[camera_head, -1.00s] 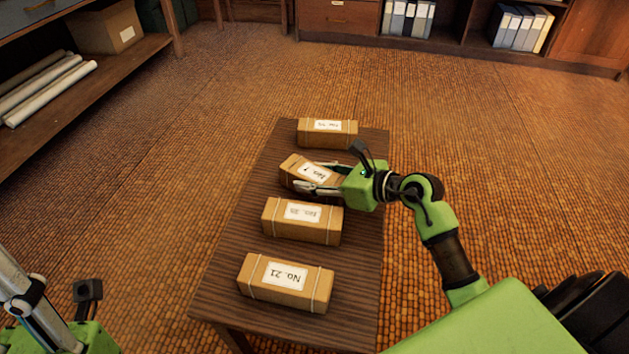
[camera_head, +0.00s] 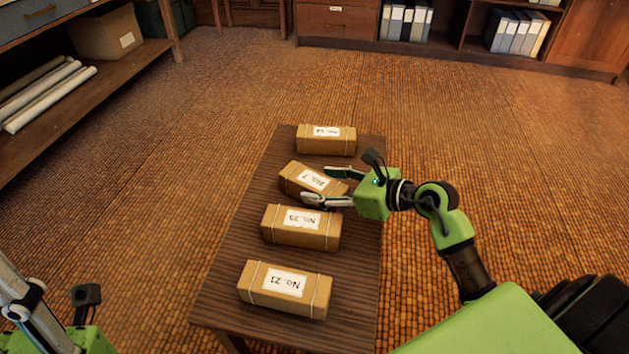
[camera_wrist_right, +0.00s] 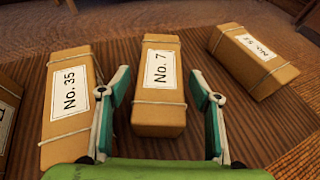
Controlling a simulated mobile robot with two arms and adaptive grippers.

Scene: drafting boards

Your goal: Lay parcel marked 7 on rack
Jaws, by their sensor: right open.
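The parcel marked No. 7 (camera_head: 305,180) is a brown box tied with string, lying on a dark striped wooden table (camera_head: 355,270). It also shows in the right wrist view (camera_wrist_right: 160,85), between and ahead of the fingers. My right gripper (camera_head: 328,186) is open at the parcel's right end, with nothing held. In the right wrist view its fingertips (camera_wrist_right: 162,90) stand on either side of the parcel, apart from it on the right. My left gripper is not in clear view; only part of my left arm shows at lower left.
Parcel No. 35 (camera_head: 300,230) lies close on the near side of No. 7, and No. 21 (camera_head: 285,290) is nearest. Another parcel (camera_head: 326,142) lies at the far end. A shelf (camera_head: 95,90) with paper rolls stands at left. Open floor (camera_head: 480,140) lies right of the table.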

